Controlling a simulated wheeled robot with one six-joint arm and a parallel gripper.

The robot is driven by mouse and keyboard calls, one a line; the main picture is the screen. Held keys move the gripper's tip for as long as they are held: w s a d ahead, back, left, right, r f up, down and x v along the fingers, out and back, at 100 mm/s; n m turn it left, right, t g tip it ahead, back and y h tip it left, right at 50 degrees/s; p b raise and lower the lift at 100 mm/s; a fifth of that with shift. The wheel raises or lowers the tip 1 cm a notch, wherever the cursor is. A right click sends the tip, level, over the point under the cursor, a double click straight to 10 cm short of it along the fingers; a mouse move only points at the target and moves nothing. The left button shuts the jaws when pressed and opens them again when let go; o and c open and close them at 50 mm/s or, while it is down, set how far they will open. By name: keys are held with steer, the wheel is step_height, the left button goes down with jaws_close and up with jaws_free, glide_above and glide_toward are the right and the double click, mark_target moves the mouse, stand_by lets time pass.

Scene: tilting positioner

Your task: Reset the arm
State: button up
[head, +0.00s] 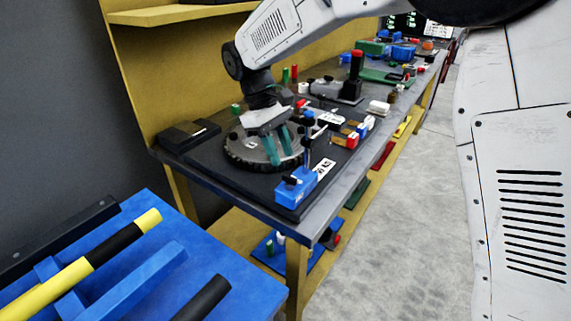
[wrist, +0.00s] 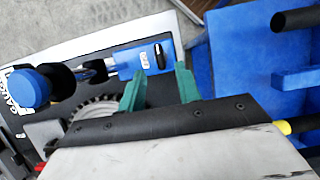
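My gripper (head: 282,160) hangs from my white arm over the dark toothed round plate (head: 238,157) on the workbench. Its two teal fingers are apart with nothing between them; in the wrist view the gripper (wrist: 161,72) also shows this gap. The plate's toothed rim (wrist: 97,107) shows left of the fingers there. A blue block (head: 294,188) with a dark upright post stands just right of and in front of the fingers. It appears in the wrist view as a blue body (wrist: 128,62) close to the fingertips. Whether the fingers touch the plate or block I cannot tell.
The grey workbench (head: 225,200) holds several small blocks and fixtures farther back. A blue stand (head: 225,275) with a yellow-and-black bar (head: 85,265) is at the front left. A yellow back panel (head: 165,75) and shelf (head: 180,13) border the bench. The floor (head: 395,230) to the right is clear.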

steer(key=shift+v, duration=1.15)
steer(key=s+d+r+m+t+y, duration=0.1)
steer(key=s+d+m, duration=0.4)
steer(key=s+d, duration=0.8)
steer(key=s+d+r+m+t+y, duration=0.2)
steer(key=s+d+m, duration=0.3)
steer(key=s+d, duration=0.8)
steer(key=s+r+t, duration=0.1)
steer(key=s, duration=0.2)
steer(key=shift+s, duration=0.15)
